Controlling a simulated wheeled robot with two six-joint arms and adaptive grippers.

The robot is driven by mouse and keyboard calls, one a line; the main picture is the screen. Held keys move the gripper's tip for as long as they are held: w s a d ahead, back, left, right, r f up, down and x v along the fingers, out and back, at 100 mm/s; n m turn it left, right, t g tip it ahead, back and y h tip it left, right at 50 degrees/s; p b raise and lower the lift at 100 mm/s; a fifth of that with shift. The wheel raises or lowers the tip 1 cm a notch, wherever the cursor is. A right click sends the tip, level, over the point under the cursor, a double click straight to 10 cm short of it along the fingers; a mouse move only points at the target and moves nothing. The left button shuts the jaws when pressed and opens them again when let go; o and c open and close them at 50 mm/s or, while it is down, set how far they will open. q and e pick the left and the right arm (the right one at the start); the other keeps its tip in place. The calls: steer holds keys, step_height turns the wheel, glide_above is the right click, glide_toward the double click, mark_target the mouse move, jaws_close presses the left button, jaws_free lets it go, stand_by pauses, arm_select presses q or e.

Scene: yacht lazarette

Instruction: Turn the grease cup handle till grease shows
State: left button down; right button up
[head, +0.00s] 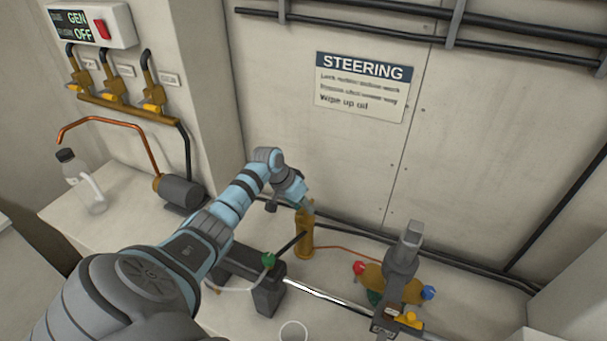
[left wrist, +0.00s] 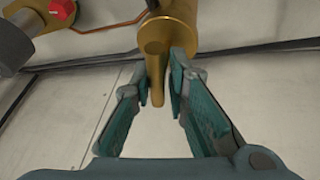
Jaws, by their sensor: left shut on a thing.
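The brass grease cup (head: 304,240) stands upright on the white bench near the back wall. In the left wrist view its round brass body (left wrist: 172,28) fills the top middle, with a narrow brass handle (left wrist: 157,88) pointing toward me. My left gripper (head: 303,204) is at the top of the cup, and its fingers (left wrist: 160,72) are shut on the handle, one on each side. The head view hides the handle behind the gripper. I see no grease at the cup in either view. My right gripper is not in view.
Right of the cup is a steering mechanism with a grey lever (head: 404,252), red knob (head: 359,268) and blue knob (head: 429,292). A bottle (head: 84,185) and pump (head: 180,191) are left.

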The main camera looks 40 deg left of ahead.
arm_select(q)
steer(key=shift+s+d+f+m+h+b, duration=0.1)
steer(key=shift+d+f+m+h+b, duration=0.1)
steer(key=shift+f+m+h+b, duration=0.25)
steer(key=m+g+h+b, duration=0.1)
steer(key=m+b, duration=0.3)
steer(key=b, duration=0.2)
steer(key=m+g+h+b, duration=0.1)
steer(key=m+g+b, duration=0.1)
steer(key=m+b, duration=0.3)
steer(key=shift+d+b, duration=0.1)
steer(key=shift+b, duration=0.85)
steer(key=shift+r+m+g+b, duration=0.1)
steer(key=shift+m+g+b, duration=0.2)
steer(key=shift+m+b, duration=0.05)
steer(key=c, duration=1.8)
jaws_free()
steer(key=shift+c, duration=0.2)
steer(key=shift+o, duration=0.9)
steer(key=shift+r, duration=0.1)
steer(key=shift+s+r, duration=0.1)
steer(key=shift+r, duration=0.05)
